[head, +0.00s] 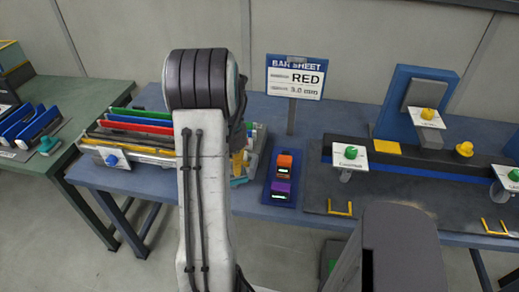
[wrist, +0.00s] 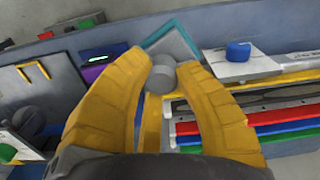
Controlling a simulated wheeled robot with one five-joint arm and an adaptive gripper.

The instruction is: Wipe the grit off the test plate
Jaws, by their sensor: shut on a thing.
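My gripper (wrist: 163,66) is shut on a small grey rounded piece (wrist: 162,82) in the wrist view, pinched between its two yellow fingertips. In the head view my arm hides most of the gripper; a bit of yellow (head: 238,165) shows beside the arm. A teal-edged tray (wrist: 152,40) lies just past the fingertips in the wrist view; I cannot tell whether the held piece touches it. A dark flat plate (head: 400,205) with yellow corner marks lies on the right of the blue bench, away from my gripper. I cannot tell whether it is the test plate, and no grit is discernible.
An orange device (head: 284,162) and a purple device (head: 281,189) sit on a blue base. A sign (head: 295,78) stands behind them. Coloured bars (head: 150,127) fill a rack at left. A blue stand (head: 400,100) and knobbed cards occupy the right. A green table (head: 90,110) stands farther left.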

